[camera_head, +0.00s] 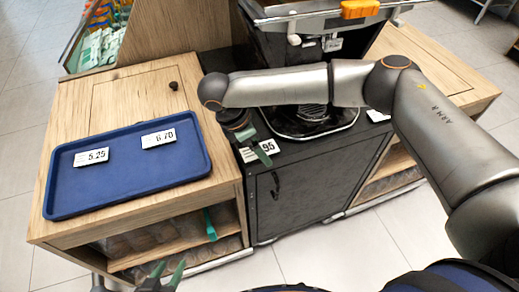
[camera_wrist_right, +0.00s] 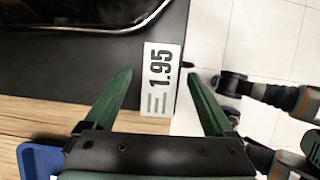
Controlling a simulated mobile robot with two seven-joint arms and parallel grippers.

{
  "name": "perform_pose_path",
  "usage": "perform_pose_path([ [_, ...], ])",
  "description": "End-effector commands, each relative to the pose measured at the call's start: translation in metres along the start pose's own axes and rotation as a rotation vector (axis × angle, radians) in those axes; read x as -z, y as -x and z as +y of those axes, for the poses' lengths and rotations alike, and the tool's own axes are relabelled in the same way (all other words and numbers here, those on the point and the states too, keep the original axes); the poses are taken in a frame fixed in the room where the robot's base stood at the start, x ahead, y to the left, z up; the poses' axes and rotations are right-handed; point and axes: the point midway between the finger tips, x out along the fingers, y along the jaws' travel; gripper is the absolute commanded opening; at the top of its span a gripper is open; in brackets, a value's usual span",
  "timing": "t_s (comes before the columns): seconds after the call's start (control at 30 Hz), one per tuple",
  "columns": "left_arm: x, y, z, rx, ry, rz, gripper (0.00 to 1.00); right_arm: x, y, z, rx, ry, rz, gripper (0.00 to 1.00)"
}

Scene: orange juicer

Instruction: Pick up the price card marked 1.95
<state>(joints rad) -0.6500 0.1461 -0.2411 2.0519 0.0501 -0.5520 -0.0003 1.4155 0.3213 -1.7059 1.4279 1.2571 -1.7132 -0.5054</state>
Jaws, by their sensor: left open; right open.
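The 1.95 price card (camera_wrist_right: 160,75) is white with black print and lies at the front edge of the black counter in the right wrist view. In the head view the card (camera_head: 268,146) is partly hidden by a green finger; only "95" reads clearly. My right gripper (camera_wrist_right: 158,78) is open, with one green finger on each side of the card. Small gaps show between fingers and card; I cannot tell the height. My left gripper (camera_head: 165,276) is open and empty at the bottom left of the head view, low in front of the wooden cabinet.
A blue tray (camera_head: 125,191) on the wooden counter holds cards 5.25 (camera_head: 91,157) and 6.70 (camera_head: 159,138). The black juicer (camera_head: 280,50) stands behind my right arm. Another white card (camera_head: 377,116) shows partly beyond the arm. Floor is open in front of the cabinets.

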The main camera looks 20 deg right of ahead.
Motion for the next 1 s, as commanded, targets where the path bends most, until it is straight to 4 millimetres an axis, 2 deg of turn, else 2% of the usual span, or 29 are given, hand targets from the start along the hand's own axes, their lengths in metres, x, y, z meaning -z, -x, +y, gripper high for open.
perform_pose_path([
  [0.2, 0.0029, 0.0029, 0.0003, 0.000, 0.000, 0.000, 0.50, 0.0007, -0.0011, -0.0005, 0.002, 0.001, 0.001, 0.89],
  [0.23, 0.0024, 0.0025, 0.0003, 0.000, 0.000, 0.000, 0.50, 0.0009, -0.0015, -0.0004, 0.002, 0.001, 0.001, 0.86],
  [1.0, 0.0014, 0.0020, 0.0005, -0.001, -0.001, -0.001, 0.50, 0.0010, -0.0024, -0.0010, 0.003, 0.002, 0.000, 0.00],
])
